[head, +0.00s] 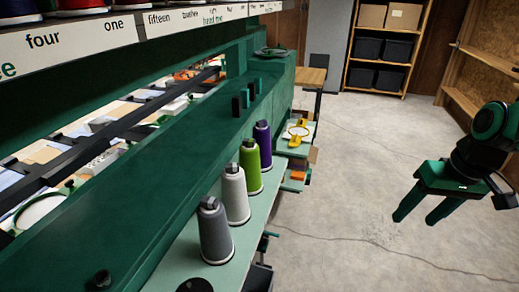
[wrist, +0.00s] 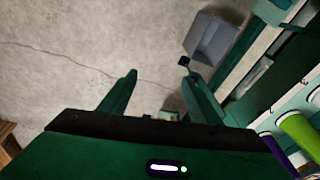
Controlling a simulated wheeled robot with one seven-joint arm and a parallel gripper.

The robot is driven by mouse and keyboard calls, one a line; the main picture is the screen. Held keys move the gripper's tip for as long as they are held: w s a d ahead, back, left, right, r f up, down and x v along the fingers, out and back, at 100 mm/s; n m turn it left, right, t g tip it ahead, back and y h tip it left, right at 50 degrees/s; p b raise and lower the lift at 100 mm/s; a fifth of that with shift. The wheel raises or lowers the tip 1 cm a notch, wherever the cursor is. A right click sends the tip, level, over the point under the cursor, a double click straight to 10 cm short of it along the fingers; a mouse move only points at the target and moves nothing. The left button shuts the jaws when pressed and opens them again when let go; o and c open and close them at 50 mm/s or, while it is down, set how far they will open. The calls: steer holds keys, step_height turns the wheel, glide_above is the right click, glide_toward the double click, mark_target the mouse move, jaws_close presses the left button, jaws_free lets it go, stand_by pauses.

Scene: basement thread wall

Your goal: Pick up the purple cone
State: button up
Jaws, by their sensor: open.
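The purple cone (head: 263,145) stands upright on a pale green shelf (head: 261,207) in the head view, the farthest of a row of thread cones. It shows in part at the lower right of the wrist view (wrist: 276,151), partly hidden behind my gripper body. My gripper (head: 418,217) is open and empty in the head view, to the right of the cone and well apart from it, over open floor.
Green (head: 249,164), white (head: 235,193) and grey (head: 213,230) cones stand nearer on the same shelf. A green machine beam (head: 170,165) runs along their left. A grey bin (wrist: 213,40) sits near the shelf. The concrete floor (head: 350,190) is clear.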

steer(key=w+a+r+n+t+y, duration=0.1)
steer(key=w+a+n+t+y, duration=0.3)
steer(key=w+a, duration=0.6)
steer(key=n+t+y, duration=0.1)
steer(key=n+y, duration=0.6)
steer(key=n, duration=0.2)
glide_toward(267, 127)
steer(key=f+x, duration=0.1)
steer(key=x, duration=0.9)
steer(key=shift+r, duration=0.25)
steer(key=x, duration=0.5)
steer(key=shift+w+a+f, duration=0.1)
steer(key=shift+a+f, duration=0.15)
steer(key=shift+f, duration=0.15)
steer(key=c, duration=1.2)
